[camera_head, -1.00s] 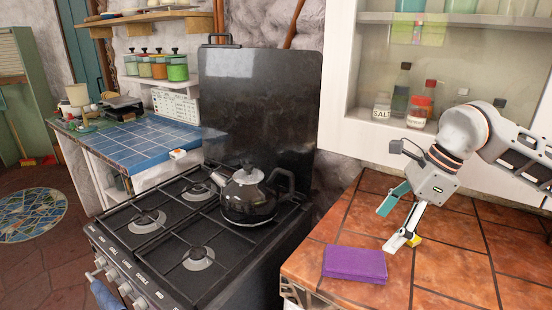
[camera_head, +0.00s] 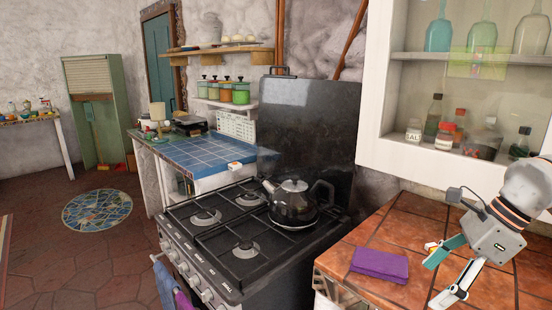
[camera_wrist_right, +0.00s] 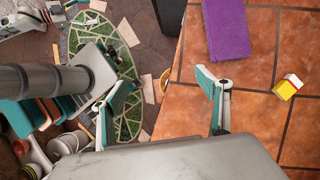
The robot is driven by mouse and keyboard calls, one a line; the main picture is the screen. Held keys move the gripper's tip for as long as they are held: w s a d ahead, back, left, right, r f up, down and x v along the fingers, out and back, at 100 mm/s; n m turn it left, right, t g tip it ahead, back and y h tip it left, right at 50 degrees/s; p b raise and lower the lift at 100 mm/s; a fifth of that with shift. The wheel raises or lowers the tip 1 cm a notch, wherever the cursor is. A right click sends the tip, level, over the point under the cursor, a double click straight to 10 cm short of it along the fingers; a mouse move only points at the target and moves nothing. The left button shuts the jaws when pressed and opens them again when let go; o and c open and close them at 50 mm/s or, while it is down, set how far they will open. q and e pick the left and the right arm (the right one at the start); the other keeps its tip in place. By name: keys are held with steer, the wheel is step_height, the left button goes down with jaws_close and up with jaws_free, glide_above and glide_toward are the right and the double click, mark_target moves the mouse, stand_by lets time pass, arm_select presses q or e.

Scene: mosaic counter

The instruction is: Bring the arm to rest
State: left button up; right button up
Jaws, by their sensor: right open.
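My right gripper (camera_head: 437,280) is at the right of the head view, above the tiled counter. Its two teal-and-grey fingers are spread, with nothing between them. In the right wrist view the open fingers (camera_wrist_right: 166,84) straddle the counter's edge, with floor under the left one. A small yellow, white and red cube (camera_wrist_right: 287,86) lies on the tiles to their right, apart from them. In the head view the cube (camera_head: 430,247) shows partly behind the gripper. My left gripper is not in view.
A flat purple block (camera_head: 379,264) lies on the orange-brown counter (camera_head: 385,229), left of the gripper. A dark kettle (camera_head: 293,204) stands on the black stove (camera_head: 196,234). A glass-fronted cabinet (camera_head: 392,146) with bottles hangs above the counter. Tiles between block and cabinet are clear.

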steer(key=a+f+m+t+y, duration=0.25)
steer(key=a+m+y, duration=1)
steer(key=a, duration=1.35)
steer(key=w+d+f+m+t+h, duration=0.1)
steer(key=d+f+m+t+h, duration=0.25)
steer(key=f+m+t, duration=0.5)
steer(key=w+d+f+m+t+h, duration=0.2)
steer(key=d+f+m+t+h, duration=0.3)
steer(key=m, duration=0.7)
steer(key=s+d+f+m+g+h, duration=0.1)
steer(key=s+f+m+g+h, duration=0.2)
steer(key=f, duration=0.8)
steer(key=s+d+f+m+g+h, duration=0.2)
steer(key=s+f+m, duration=0.6)
steer(key=s+f, duration=0.4)
steer(key=shift+d+g+h, duration=0.3)
steer(key=shift+g+h, duration=0.2)
steer(key=shift+g, duration=0.5)
